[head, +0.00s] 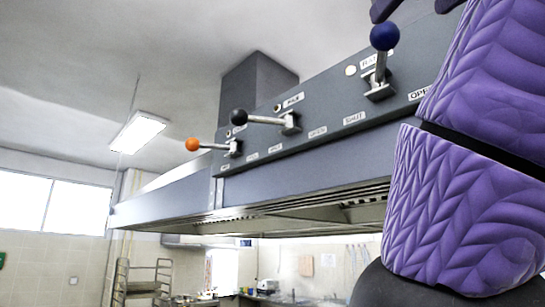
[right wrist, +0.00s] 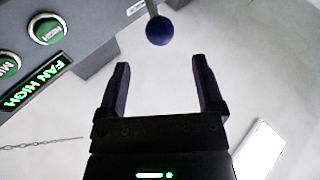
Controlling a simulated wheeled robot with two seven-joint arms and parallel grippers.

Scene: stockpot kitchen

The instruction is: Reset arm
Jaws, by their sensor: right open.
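My right arm (head: 465,210), with a purple cover, rises along the right edge of the head view. Dark parts of my right gripper (head: 416,8) show at the top edge there, partly cut off. In the right wrist view my right gripper (right wrist: 160,64) is open, with nothing between its fingers. A lever with a blue ball knob (head: 384,37) stands nearly upright on the hood panel, close below the gripper. The blue knob (right wrist: 160,30) also shows just beyond the fingertips in the right wrist view, apart from them. My left gripper is not in view.
The grey hood (head: 280,180) spans the head view. Its panel carries a black-knob lever (head: 238,117) and an orange-knob lever (head: 192,144), both pointing left. Green buttons (right wrist: 47,30) and a "FAN HIGH" label (right wrist: 35,80) are at left in the wrist view. A ceiling lamp (head: 138,132) hangs left.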

